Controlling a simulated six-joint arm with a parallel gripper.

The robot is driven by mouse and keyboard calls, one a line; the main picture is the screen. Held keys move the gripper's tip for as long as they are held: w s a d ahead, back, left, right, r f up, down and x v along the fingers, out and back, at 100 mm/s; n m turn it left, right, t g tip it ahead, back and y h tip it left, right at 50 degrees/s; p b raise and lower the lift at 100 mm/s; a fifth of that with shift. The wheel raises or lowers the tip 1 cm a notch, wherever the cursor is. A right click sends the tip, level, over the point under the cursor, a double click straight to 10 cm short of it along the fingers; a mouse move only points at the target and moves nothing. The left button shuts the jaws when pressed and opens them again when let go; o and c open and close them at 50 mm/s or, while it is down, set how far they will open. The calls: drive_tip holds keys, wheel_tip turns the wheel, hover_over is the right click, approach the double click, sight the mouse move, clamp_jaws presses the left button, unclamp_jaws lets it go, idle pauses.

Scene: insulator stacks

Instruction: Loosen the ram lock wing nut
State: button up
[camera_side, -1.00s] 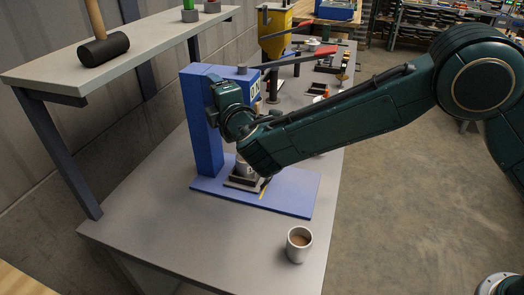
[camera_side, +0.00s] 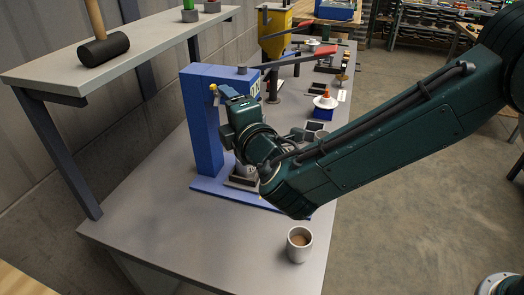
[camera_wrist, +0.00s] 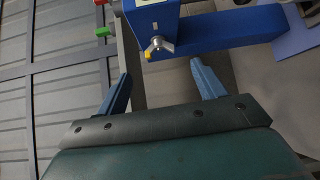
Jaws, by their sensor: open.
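The ram lock wing nut (camera_wrist: 158,46) is a small silver nut with a yellow tip on the face of the blue press (camera_wrist: 200,32). In the side view, the wing nut (camera_side: 213,89) shows as a small yellow and grey spot high on the press column (camera_side: 203,135). My gripper (camera_wrist: 160,71) is open and empty. In the wrist view its two blue fingers point toward the press, with the wing nut ahead of the gap between them and apart from both. In the side view my gripper (camera_side: 226,92) is beside the press head, its fingers partly hidden.
A press lever with a red handle (camera_side: 325,53) reaches out above the bench. A mug (camera_side: 299,244) stands on the front of the grey bench (camera_side: 180,245). A shelf (camera_side: 150,42) with a black mallet (camera_side: 104,49) is at left. The bench's front left is clear.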

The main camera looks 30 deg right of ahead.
drive_tip(key=s, duration=0.5)
drive_tip(key=shift+s+r, duration=0.2)
drive_tip(key=shift+s, duration=0.15)
drive_tip(key=s+d+r+m+g+h, duration=0.2)
drive_tip(key=s+d+m+g, duration=0.3)
drive_tip(key=d, duration=0.7)
drive_tip(key=d+r+m+g+h, duration=0.1)
drive_tip(key=d+r+m+g, duration=0.1)
drive_tip(key=d+m, duration=0.75)
drive_tip(key=s+d+m+g+y, duration=0.1)
drive_tip(key=s+d, duration=0.4)
drive_tip(key=s, duration=0.7)
drive_tip(key=s+d+f+m+g+y, duration=0.1)
drive_tip(key=s+d+m+g+y, duration=0.1)
drive_tip(key=s, duration=1)
drive_tip(key=d+m+g, duration=0.1)
drive_tip(key=d, duration=0.1)
drive_tip(key=shift+s+d+g, duration=0.3)
drive_tip(key=shift+d+g, duration=0.1)
